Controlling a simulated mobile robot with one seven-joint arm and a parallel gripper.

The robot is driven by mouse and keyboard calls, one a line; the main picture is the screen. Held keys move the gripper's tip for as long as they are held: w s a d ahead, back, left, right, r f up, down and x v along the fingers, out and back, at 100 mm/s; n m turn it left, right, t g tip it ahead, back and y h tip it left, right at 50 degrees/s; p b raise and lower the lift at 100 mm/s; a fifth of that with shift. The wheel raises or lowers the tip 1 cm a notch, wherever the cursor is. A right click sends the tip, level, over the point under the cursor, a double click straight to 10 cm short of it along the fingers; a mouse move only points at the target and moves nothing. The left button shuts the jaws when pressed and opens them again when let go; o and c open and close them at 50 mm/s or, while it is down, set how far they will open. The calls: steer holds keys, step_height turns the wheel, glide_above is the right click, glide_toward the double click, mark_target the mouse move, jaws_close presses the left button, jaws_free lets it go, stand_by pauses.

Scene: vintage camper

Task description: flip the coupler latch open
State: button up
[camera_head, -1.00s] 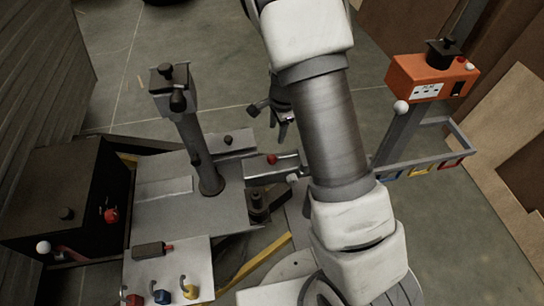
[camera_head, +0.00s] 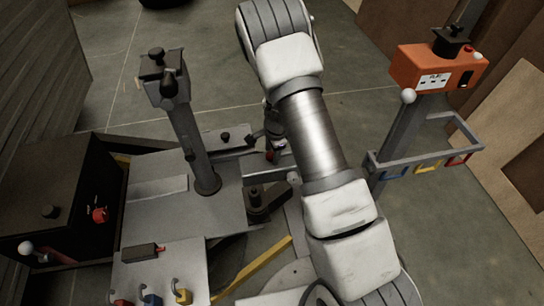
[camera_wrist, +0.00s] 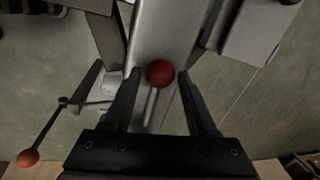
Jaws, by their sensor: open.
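The coupler latch appears to be the thin lever with a red ball knob (camera_wrist: 160,73) on a grey metal bar (camera_wrist: 163,35). In the wrist view, my gripper (camera_wrist: 158,78) is open, with one finger on each side of the knob. Gaps show between the knob and both fingers, and whether the fingers are level with it in height I cannot tell. In the head view, the red knob (camera_head: 270,156) is partly covered by my gripper, and my arm hides part of the area to its right.
A black lever with an orange ball (camera_wrist: 27,158) stands left in the wrist view. In the head view, a grey post (camera_head: 190,130) rises left of my gripper. An orange box (camera_head: 437,68) on a post and a grey rack (camera_head: 425,155) stand to the right.

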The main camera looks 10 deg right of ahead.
steer(key=shift+w+f, duration=0.1)
steer(key=shift+f, duration=0.3)
steer(key=shift+c, duration=0.2)
jaws_close()
stand_by(1.0)
